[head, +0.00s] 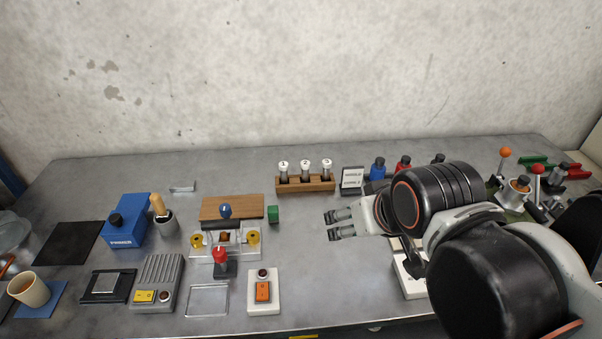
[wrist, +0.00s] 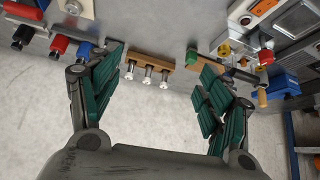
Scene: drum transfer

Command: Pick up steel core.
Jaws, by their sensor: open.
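Three metallic cylinders with white numbered caps stand upright in a wooden rack (head: 305,186) at the back middle of the table. They are a left (head: 283,171), a middle (head: 305,170) and a right cylinder (head: 326,170). The rack (wrist: 150,62) also shows in the wrist view, caps pointing down in the picture. I cannot tell which one, if any, is the steel core. My gripper (head: 335,226) is open and empty, in front of and right of the rack in the head view. In the wrist view its green-padded fingers (wrist: 163,65) are spread wide, with the rack beyond them.
A green block (head: 273,214) and a clear stand with yellow knobs (head: 253,238) are left of my gripper. The table between the green block and my gripper is clear.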

